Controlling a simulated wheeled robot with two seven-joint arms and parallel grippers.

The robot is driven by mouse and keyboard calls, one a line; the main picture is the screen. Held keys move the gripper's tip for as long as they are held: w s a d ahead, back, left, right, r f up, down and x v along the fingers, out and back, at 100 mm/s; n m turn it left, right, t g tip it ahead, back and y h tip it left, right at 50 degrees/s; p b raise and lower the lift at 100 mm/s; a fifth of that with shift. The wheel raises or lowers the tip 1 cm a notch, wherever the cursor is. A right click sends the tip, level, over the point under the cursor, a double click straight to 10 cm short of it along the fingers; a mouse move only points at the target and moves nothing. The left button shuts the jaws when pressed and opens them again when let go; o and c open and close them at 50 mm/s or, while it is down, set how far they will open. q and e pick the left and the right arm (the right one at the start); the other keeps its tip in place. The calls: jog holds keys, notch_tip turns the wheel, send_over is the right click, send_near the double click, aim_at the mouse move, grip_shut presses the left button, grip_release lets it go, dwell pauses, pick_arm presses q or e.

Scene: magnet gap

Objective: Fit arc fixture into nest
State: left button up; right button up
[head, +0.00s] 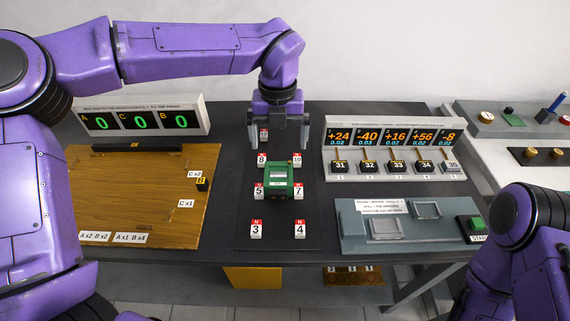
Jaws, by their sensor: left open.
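My left gripper (278,134) points down over the back of the dark central mat, open, with its fingers spread apart. A white numbered block (263,134) shows between the fingers, partly hidden. In front of the gripper, a green box-shaped piece (280,182) sits between the numbered blocks. I cannot tell for certain which piece is the arc fixture. A grey-blue panel (358,240) at right has two framed recesses, one larger (386,229) and one smaller (426,210); I cannot tell whether either is the nest. My right arm shows at lower right, its gripper out of view.
Numbered blocks, such as 3 (256,229) and 4 (300,230), stand around the green piece. A wooden board (140,190) lies at left below a display reading 0 (140,120). A numeric display with switches (394,150) stands at right.

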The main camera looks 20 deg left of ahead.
aim_at(278, 173)
pick_arm(q)
jog(key=f, duration=0.1)
jog(key=s+f, duration=0.1)
jog(key=f, duration=0.1)
jog(key=shift+s+f, duration=0.35)
notch_tip(278, 173, down, 6)
jog(key=shift+w+r+p, duration=0.15)
jog(key=shift+p, duration=0.35)
jog(key=shift+w, duration=0.1)
jog(key=c, duration=1.1)
jog(key=shift+r, duration=0.1)
jog(key=c, duration=0.6)
